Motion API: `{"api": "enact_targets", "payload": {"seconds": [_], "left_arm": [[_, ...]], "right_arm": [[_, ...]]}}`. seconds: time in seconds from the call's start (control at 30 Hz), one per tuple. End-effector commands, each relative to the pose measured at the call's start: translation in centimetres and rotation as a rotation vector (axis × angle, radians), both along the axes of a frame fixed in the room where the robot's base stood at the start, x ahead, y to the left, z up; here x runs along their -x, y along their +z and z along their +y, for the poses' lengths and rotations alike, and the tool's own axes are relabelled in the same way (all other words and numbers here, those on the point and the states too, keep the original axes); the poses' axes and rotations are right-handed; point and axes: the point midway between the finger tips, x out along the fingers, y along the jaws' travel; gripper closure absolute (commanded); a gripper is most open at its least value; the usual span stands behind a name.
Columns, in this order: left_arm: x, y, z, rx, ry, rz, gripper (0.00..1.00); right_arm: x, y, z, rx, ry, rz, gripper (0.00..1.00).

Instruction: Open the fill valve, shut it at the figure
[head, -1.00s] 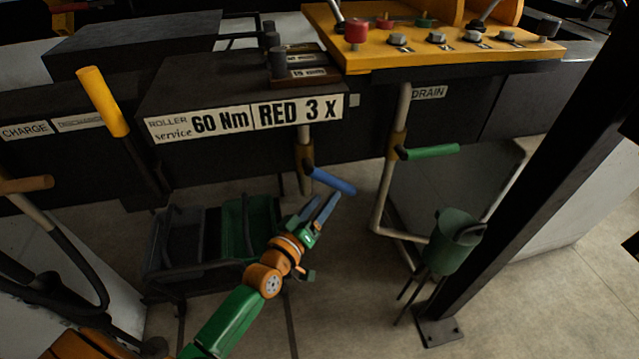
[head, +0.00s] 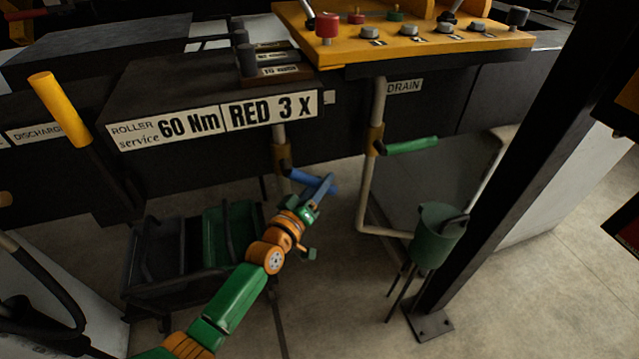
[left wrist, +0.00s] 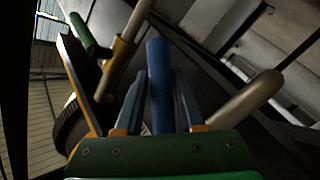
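The blue valve lever (head: 302,177) sticks out from a brass valve body on a pale pipe below the bench front. No label naming this valve is readable. My left gripper (head: 325,188) is at the lever's outer end. In the left wrist view the blue lever (left wrist: 158,85) stands between the two fingers of my left gripper (left wrist: 158,103), which look apart with narrow gaps beside it. The green valve lever (head: 411,146) is on another pipe, to the right under the DRAIN label (head: 405,87). My right gripper is not in view.
A green canister (head: 436,238) on thin legs stands by a dark slanted post (head: 500,170). A dark cart with a green bin (head: 228,232) stands left of the pipes. The orange control panel (head: 425,52) overhangs above. A yellow-handled lever (head: 60,108) rises at left.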

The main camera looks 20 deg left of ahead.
Motion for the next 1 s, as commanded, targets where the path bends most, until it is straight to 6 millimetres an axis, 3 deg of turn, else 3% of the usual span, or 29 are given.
{"api": "enact_targets", "payload": {"seconds": [0.03, 0.1, 0.13, 1.0], "left_arm": [[0.01, -0.01, 0.01, 0.000, 0.000, 0.000, 0.79], [0.01, 0.00, 0.00, 0.000, 0.000, 0.000, 0.97], [0.01, 0.00, 0.00, 0.000, 0.000, 0.000, 1.00], [0.01, 0.04, 0.00, 0.000, 0.000, -0.001, 1.00]], "right_arm": [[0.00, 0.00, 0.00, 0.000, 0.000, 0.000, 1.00], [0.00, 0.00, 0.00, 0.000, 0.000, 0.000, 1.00], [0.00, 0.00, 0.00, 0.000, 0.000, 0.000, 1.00], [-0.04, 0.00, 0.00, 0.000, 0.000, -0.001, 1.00]]}}
